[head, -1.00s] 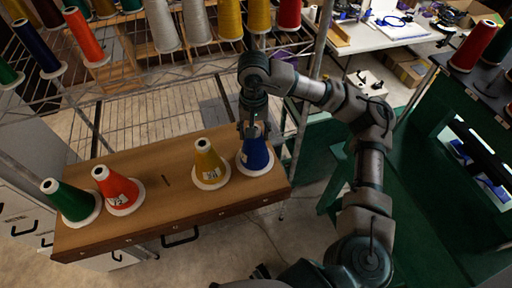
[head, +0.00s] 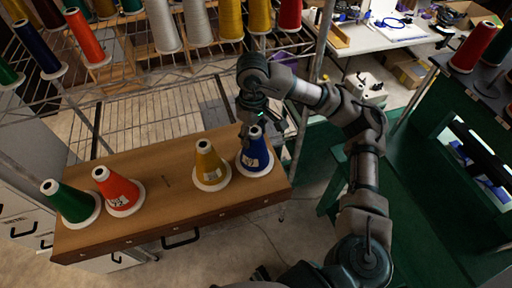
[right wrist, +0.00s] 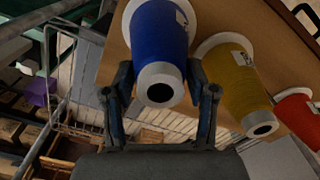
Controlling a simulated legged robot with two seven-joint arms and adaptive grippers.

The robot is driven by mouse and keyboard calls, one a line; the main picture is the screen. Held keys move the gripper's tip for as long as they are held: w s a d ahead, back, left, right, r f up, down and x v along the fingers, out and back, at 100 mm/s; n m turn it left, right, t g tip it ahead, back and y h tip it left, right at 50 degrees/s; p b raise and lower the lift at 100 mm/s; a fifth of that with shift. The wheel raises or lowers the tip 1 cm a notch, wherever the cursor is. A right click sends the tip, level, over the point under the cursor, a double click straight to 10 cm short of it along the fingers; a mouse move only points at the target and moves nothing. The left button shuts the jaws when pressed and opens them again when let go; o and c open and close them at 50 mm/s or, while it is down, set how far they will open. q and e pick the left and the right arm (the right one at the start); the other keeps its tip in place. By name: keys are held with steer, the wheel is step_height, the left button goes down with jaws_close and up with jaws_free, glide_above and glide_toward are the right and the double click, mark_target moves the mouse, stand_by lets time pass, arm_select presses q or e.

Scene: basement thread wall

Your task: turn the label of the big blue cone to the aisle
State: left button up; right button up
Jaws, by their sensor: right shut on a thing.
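The big blue cone (head: 257,147) stands upright at the right end of the wooden chest top, on its white base. Its white label (head: 252,163) faces the front, towards my head camera. My right gripper (head: 251,128) comes down from behind and is shut on the upper part of the cone. In the right wrist view the blue cone (right wrist: 160,40) has a gripper finger on each side of its tip, and the label (right wrist: 181,18) shows on its right side. My left gripper is not in view.
A yellow cone (head: 209,163) stands close to the left of the blue one. Red (head: 118,188) and green (head: 72,203) cones stand at the left end of the chest (head: 165,205). A wire rack (head: 130,95) with thread cones rises behind.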

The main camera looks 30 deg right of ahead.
steer(key=shift+a, duration=0.6)
steer(key=o, duration=1.1)
steer(key=shift+d, duration=0.15)
steer(key=shift+o, duration=0.3)
steer(key=shift+d, duration=0.15)
steer(key=shift+d+f, duration=0.15)
steer(key=shift+d, duration=0.15)
steer(key=shift+a, duration=0.1)
step_height(320, 180, up, 12)
steer(key=shift+d, duration=0.25)
